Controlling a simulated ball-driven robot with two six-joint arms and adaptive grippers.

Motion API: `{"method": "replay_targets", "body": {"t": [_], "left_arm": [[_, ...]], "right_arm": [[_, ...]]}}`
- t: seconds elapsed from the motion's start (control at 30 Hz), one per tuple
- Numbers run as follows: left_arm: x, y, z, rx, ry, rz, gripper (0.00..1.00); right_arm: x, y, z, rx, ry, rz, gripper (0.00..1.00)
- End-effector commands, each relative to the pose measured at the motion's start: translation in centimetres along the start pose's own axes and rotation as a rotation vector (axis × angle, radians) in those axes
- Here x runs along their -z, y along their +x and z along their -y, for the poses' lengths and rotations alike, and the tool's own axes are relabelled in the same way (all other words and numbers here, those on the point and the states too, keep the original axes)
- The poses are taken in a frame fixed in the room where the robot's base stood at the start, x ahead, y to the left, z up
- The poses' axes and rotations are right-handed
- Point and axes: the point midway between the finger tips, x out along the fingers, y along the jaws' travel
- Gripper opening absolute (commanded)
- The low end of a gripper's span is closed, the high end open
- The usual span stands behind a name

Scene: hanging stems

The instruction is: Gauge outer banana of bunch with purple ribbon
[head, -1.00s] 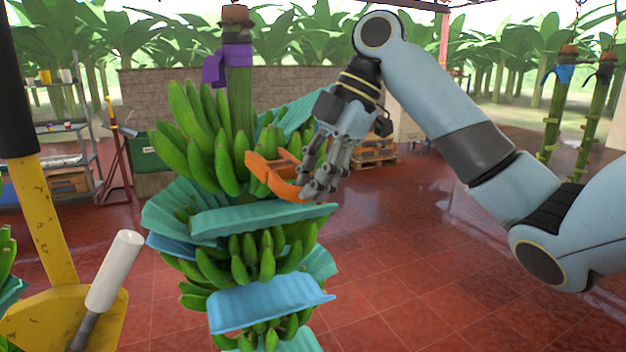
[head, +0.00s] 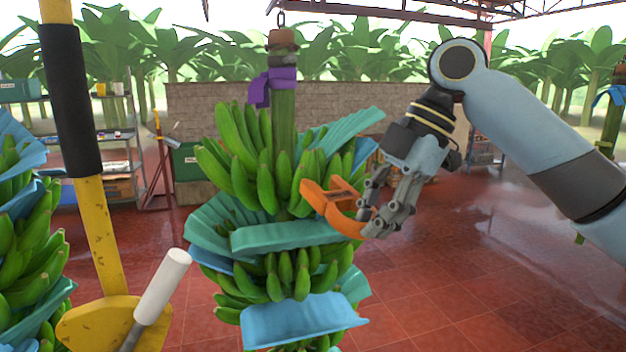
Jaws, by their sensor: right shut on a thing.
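The banana bunch (head: 240,150) hangs upright in the middle of the head view, with a purple ribbon (head: 283,79) tied round its stem near the top. Its green hands are parted by teal and blue sheets (head: 285,235). My right gripper (head: 372,215) is shut on an orange gauge (head: 345,222), held at the right side of the upper hand. The gauge's open jaw faces left, close to the outer bananas (head: 305,183). I cannot tell whether it touches one. My left gripper is not in view.
Another bunch (head: 30,245) with blue sheets hangs at the left edge. A yellow post with a black sleeve (head: 72,100) and a white-handled tool (head: 162,287) stand in front at left. A shelf (head: 118,135) is behind. Red floor at right is clear.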

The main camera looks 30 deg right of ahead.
Motion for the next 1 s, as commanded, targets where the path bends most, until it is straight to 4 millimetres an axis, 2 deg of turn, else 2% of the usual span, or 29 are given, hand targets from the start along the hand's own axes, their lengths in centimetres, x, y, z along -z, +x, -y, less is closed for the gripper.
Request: {"method": "replay_targets", "body": {"t": [0.43,0.7,1.0], "left_arm": [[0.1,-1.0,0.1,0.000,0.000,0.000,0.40],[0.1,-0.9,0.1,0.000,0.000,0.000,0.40],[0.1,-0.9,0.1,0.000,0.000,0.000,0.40]], "right_arm": [[0.0,-1.0,3.9,0.004,-0.003,0.003,0.00],[-0.1,-1.5,6.1,0.002,-0.003,0.005,0.00],[0.2,-1.6,6.6,0.001,-0.002,-0.003,0.00]]}}
